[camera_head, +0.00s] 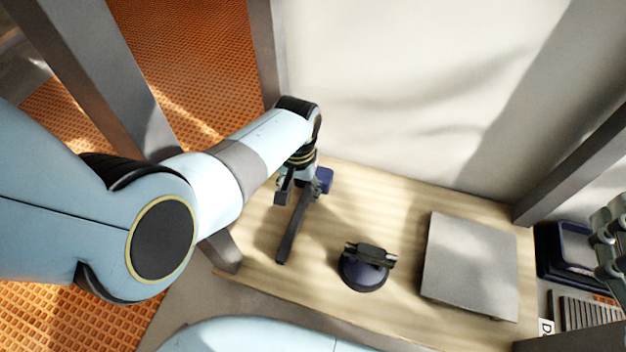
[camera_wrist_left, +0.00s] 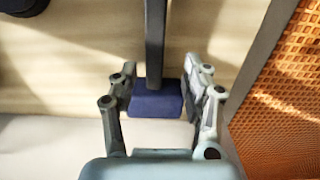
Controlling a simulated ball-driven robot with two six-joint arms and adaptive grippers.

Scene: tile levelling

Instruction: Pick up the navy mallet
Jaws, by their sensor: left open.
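The navy mallet lies on the wooden board. Its navy head (camera_head: 324,179) is partly covered by my left gripper in the head view, and its dark handle (camera_head: 291,236) runs toward the front. My left gripper (camera_head: 293,186) is open above the mallet. In the left wrist view, the navy head (camera_wrist_left: 155,103) and handle (camera_wrist_left: 155,40) show between the spread fingers of the left gripper (camera_wrist_left: 160,78), with gaps on both sides. At the right edge of the head view, part of my right gripper (camera_head: 609,238) shows, cut off by the frame.
The wooden board (camera_head: 400,197) also carries a round navy tool with a dark handle (camera_head: 364,271) and a square grey tile (camera_head: 470,265). A dark navy tray (camera_head: 548,262) stands at the right. Grey posts (camera_head: 104,70) and a pale wall bound the area.

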